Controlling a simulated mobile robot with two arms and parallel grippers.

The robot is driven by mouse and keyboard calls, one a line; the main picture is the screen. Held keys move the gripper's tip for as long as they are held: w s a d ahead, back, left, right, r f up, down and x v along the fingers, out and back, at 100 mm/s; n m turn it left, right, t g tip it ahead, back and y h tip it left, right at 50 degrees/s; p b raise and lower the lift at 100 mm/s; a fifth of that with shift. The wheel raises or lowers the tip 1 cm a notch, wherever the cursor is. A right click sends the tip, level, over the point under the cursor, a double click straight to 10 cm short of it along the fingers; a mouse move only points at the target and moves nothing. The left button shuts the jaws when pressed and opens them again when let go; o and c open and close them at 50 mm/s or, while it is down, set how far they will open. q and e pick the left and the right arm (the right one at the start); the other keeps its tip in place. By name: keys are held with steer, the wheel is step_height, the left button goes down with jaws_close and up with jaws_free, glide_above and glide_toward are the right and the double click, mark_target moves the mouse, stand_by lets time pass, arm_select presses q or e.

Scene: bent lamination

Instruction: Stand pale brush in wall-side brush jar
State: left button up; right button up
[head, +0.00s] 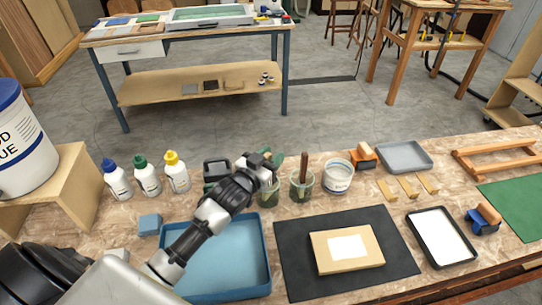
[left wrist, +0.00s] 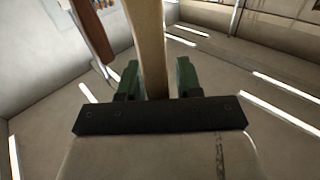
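My left gripper (head: 270,163) is over the left glass brush jar (head: 268,194). In the left wrist view its green-padded fingers (left wrist: 157,80) stand apart around a pale wooden handle (left wrist: 150,45), with a gap showing on the right finger's side. The pale brush's lower end is hidden there, and in the head view the gripper covers it. A second glass jar (head: 302,188) stands just right of the first, with a brown-handled brush (head: 304,167) upright in it. The brown handle (left wrist: 92,35) also shows in the left wrist view. My right gripper is not in view.
A white tub (head: 337,178) stands right of the jars. Several glue bottles (head: 147,177) are to the left. A blue tray (head: 230,262) lies under my left arm, beside a dark mat (head: 293,262) with a wooden board (head: 346,262). Grey tray (head: 404,156) lies at the back right.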

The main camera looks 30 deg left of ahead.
arm_select(q)
steer(key=shift+o, duration=0.7)
steer(key=s+d+r+b, duration=0.1)
steer(key=d+r+b, duration=0.1)
steer(key=d+r, duration=0.9)
steer(key=shift+s+d, duration=0.15)
steer(key=shift+d, duration=0.2)
